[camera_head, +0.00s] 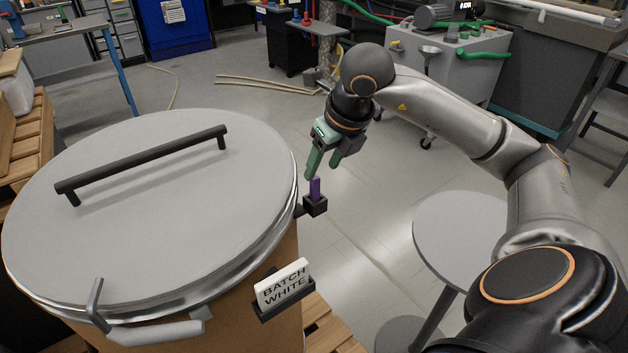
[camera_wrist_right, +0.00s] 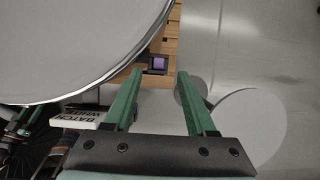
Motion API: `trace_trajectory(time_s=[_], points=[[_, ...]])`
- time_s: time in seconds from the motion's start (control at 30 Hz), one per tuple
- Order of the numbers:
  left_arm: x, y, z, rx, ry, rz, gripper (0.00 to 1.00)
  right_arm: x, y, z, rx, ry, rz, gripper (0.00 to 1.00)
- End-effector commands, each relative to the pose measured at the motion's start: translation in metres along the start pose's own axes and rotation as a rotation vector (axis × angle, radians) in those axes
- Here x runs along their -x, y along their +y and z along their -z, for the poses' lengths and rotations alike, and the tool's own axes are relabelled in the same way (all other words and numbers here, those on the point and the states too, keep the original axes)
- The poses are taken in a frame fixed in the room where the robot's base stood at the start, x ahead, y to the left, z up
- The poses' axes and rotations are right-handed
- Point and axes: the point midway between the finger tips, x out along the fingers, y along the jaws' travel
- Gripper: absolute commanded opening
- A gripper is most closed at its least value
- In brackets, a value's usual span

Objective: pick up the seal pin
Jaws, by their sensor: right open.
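The purple seal pin (camera_head: 315,187) stands upright in a small black holder (camera_head: 315,206) on the side of the drum, just below the rim. From above it shows as a purple square in the right wrist view (camera_wrist_right: 158,62). My right gripper (camera_head: 322,169) is open, with its green fingers pointing down just above the pin. In the right wrist view the pin appears between and slightly beyond the fingertips (camera_wrist_right: 161,74), not gripped. Green and dark parts that look like my left gripper (camera_wrist_right: 28,122) show at that view's left edge; its jaws are unclear.
The drum has a grey lid (camera_head: 150,200) with a black bar handle (camera_head: 145,163), and a clamp lever (camera_head: 155,332) at its front. A "BATCH WHITE" card (camera_head: 283,284) stands in a holder on its side. A round grey table (camera_head: 460,235) stands to the right. Floor between is clear.

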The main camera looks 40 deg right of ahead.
Motion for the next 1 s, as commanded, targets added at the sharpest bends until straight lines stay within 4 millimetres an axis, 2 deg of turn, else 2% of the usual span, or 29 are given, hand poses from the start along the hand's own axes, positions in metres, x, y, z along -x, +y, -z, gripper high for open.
trace_trajectory(time_s=[0.17,0.43,0.73,0.77,1.0], points=[[0.001,0.0,0.001,0.0,0.0,0.0,0.5,-0.013,0.001,0.0,0.0,0.002,-0.002,0.56],[0.004,0.001,0.005,0.0,0.0,0.0,0.5,-0.051,0.002,-0.002,-0.001,0.002,-0.004,0.56],[0.004,0.001,0.005,0.0,0.0,0.0,0.5,-0.058,0.001,-0.003,-0.001,-0.002,-0.002,0.56],[0.004,0.001,0.005,0.0,0.001,0.0,0.5,-0.058,0.001,-0.003,-0.001,-0.002,-0.002,0.55],[0.004,0.0,0.006,0.0,0.002,0.0,0.5,-0.058,0.001,-0.003,-0.001,-0.002,-0.002,0.28]])
